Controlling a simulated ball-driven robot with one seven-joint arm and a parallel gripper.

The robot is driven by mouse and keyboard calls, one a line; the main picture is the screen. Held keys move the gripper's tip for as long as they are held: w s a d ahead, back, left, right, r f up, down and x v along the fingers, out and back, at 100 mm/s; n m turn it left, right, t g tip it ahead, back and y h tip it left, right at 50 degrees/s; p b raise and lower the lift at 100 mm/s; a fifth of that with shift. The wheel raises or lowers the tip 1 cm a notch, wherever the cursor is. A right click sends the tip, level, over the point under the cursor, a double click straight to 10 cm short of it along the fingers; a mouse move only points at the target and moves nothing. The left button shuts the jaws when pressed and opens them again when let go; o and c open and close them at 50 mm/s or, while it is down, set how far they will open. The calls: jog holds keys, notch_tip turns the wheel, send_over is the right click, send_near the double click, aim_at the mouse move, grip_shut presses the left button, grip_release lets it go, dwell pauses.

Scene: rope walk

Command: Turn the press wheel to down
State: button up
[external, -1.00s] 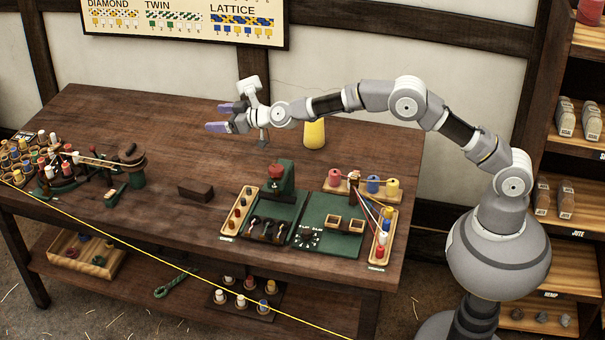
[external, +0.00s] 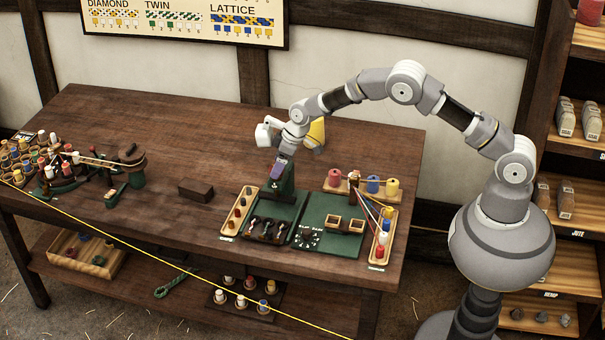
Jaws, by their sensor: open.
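The green press (external: 288,184) stands at the back of the left green board on the bench. Its red wheel, seen on it earlier, is now hidden behind my gripper. My gripper (external: 279,171) points down at the top of the press, with its purple fingertips over the place of the wheel. The jaws are open. I cannot tell from this angle whether the fingers touch the wheel or are on both sides of it.
A yellow cone (external: 316,132) stands behind my wrist. Spools (external: 373,185) on a wooden rack are to the right of the press, and a peg tray (external: 241,211) is to its left. A dark block (external: 196,191) lies further left. The bench behind is mostly clear.

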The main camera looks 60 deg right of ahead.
jog(key=shift+w+f, duration=0.15)
jog(key=shift+f, duration=0.3)
jog(key=c, duration=1)
jog(key=shift+a+m+h+p, duration=0.25)
jog(key=shift+m+h, duration=0.25)
jog(key=shift+m, duration=0.5)
jog(key=shift+d+m+h, duration=0.1)
jog(key=shift+m+h, duration=0.3)
jog(key=shift+m, duration=0.9)
jog(key=o, duration=1)
